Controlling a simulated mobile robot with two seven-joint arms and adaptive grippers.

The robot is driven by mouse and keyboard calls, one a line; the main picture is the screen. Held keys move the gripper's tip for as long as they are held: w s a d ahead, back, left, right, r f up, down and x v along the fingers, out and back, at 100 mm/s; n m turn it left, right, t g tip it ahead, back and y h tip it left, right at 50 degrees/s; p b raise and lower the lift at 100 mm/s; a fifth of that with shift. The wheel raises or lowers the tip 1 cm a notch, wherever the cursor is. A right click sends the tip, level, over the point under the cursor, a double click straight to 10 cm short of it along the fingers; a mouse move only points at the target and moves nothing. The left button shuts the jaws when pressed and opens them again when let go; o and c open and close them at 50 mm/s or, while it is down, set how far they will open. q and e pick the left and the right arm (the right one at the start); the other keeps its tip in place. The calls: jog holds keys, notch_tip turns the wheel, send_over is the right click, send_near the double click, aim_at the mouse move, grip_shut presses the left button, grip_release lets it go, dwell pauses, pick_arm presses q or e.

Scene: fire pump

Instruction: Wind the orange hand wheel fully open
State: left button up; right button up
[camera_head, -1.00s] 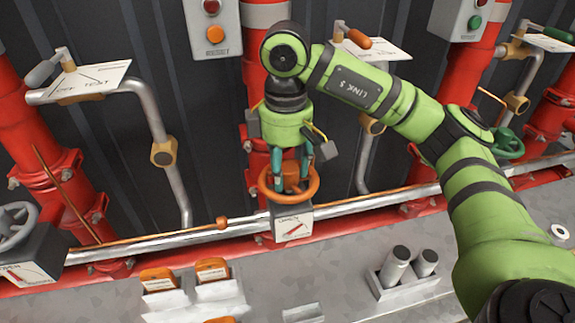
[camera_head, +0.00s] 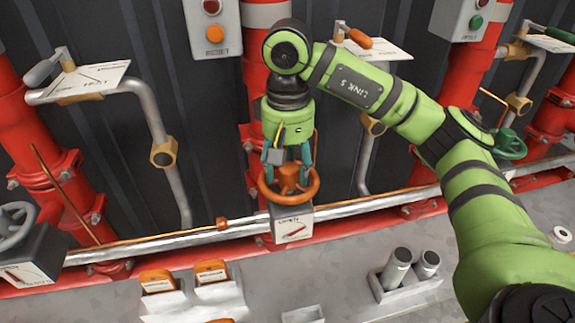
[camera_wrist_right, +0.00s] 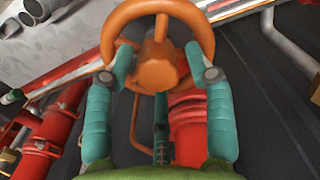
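The orange hand wheel (camera_head: 289,186) sits on a white indicator box (camera_head: 292,226) with a red pointer, low on the middle red riser. My right gripper (camera_head: 288,160) points down at the wheel from above. In the right wrist view the wheel (camera_wrist_right: 157,45) is close, with its hub between my teal fingers (camera_wrist_right: 160,70). The fingers are spread apart, their tips overlapping the rim on either side; I cannot tell whether they touch it. A further finger shows lower down, partly hidden. My left gripper is not in view.
A grey hand wheel (camera_head: 14,226) stands at far left and a green one (camera_head: 508,145) at right. A silver pipe (camera_head: 150,246) runs along the front. Lever valves with white plates (camera_head: 80,80) hang above. Orange-topped items (camera_head: 158,281) and grey cylinders (camera_head: 400,262) sit in front.

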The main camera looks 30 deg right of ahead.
jog(key=m, duration=0.7)
jog(key=shift+d+m, duration=0.1)
jog(key=shift+m, duration=0.2)
jog(key=m, duration=0.7)
jog(key=shift+d, duration=0.1)
jog(key=shift+s+r, duration=0.1)
jog(key=shift+s, duration=0.05)
grip_shut()
jog(key=n, duration=0.7)
jog(key=shift+n, duration=0.4)
